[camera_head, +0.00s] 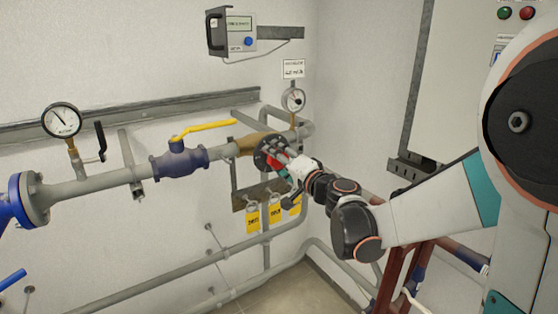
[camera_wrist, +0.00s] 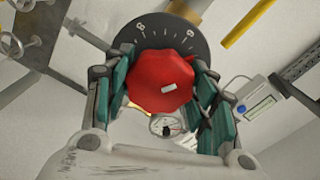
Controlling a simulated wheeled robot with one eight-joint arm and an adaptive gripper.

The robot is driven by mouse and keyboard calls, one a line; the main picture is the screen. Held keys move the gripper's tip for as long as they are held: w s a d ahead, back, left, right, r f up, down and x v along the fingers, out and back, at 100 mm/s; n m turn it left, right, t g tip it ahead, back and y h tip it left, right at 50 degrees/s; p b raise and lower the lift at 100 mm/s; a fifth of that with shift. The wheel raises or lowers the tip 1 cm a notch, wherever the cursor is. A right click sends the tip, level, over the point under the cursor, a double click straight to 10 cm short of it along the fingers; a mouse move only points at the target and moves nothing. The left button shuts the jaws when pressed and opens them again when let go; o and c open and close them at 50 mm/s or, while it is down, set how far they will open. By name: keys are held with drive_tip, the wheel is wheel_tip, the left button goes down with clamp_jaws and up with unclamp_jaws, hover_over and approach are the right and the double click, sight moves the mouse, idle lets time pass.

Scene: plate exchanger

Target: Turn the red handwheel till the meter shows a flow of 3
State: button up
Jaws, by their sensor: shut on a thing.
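The red handwheel (camera_wrist: 163,82) fills the middle of the wrist view, in front of a dark dial plate (camera_wrist: 170,32) with white marks and figures. It has a small pale mark on its face. My gripper (camera_wrist: 165,95) is shut on the handwheel, with teal finger pads on its left and right sides. In the head view only a bit of red handwheel (camera_head: 275,168) shows beside my gripper (camera_head: 284,163). The meter (camera_head: 241,29) is a grey box with a green display and a blue knob high on the wall. Its reading is too small to make out.
A pipe (camera_head: 95,184) with a yellow-levered blue valve (camera_head: 180,160) runs left of the handwheel. A pressure gauge (camera_head: 62,120) stands at left and a smaller gauge (camera_head: 293,100) above the handwheel. Yellow tags (camera_head: 253,219) hang below. A pale cabinet (camera_head: 452,85) stands at right.

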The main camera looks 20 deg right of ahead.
drive_tip(key=shift+n, duration=1.6)
drive_tip(key=o, duration=1.1)
drive_tip(key=shift+s, duration=0.1)
drive_tip(key=v, duration=1.2)
drive_tip(key=shift+a, duration=0.1)
